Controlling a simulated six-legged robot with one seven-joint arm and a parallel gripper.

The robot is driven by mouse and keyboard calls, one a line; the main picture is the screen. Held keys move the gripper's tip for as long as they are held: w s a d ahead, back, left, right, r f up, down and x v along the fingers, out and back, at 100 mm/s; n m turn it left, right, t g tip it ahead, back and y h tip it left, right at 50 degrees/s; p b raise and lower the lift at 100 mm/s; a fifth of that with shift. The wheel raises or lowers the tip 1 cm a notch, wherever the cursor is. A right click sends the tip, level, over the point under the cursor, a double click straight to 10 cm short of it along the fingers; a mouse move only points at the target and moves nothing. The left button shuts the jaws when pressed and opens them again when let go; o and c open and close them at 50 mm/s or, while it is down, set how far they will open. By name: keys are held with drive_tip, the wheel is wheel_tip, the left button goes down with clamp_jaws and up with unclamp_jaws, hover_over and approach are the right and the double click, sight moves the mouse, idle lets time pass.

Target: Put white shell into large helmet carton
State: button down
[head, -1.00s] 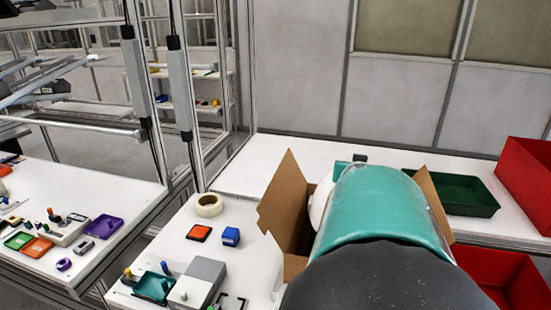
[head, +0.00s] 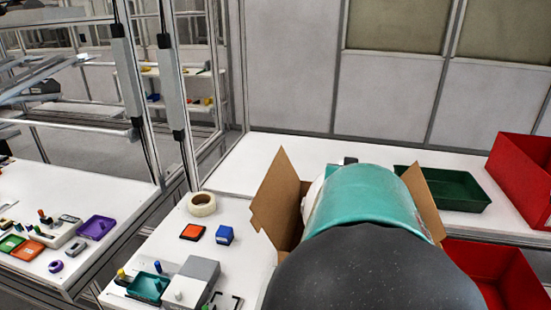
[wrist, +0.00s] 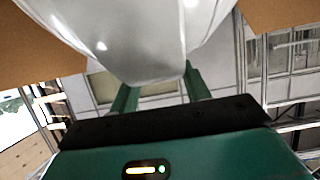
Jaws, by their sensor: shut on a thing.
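The white shell (wrist: 140,45) fills the top middle of the wrist view, smooth and glossy. My gripper (wrist: 160,84) is shut on its lower edge, with the green fingers on either side. In the head view only a thin white sliver of the shell (head: 312,196) shows left of my arm. The open brown carton stands under and around my arm, with its left flap (head: 275,200) and right flap (head: 424,203) raised. Carton flaps also show in the wrist view at both upper corners. My arm hides the carton's inside and the gripper in the head view, so I cannot tell the shell's depth.
A green tray (head: 450,187) and red bins (head: 525,175) stand to the right. A tape roll (head: 202,204), an orange block (head: 192,232), a blue block (head: 225,235) and a grey box (head: 190,282) lie left of the carton. The table behind the carton is mostly clear.

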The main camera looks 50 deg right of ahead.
drive_tip(key=shift+f, duration=8.05)
drive_tip(key=c, duration=0.6)
unclamp_jaws()
wheel_tip(320, 180, up, 26)
drive_tip(key=shift+f, duration=0.2)
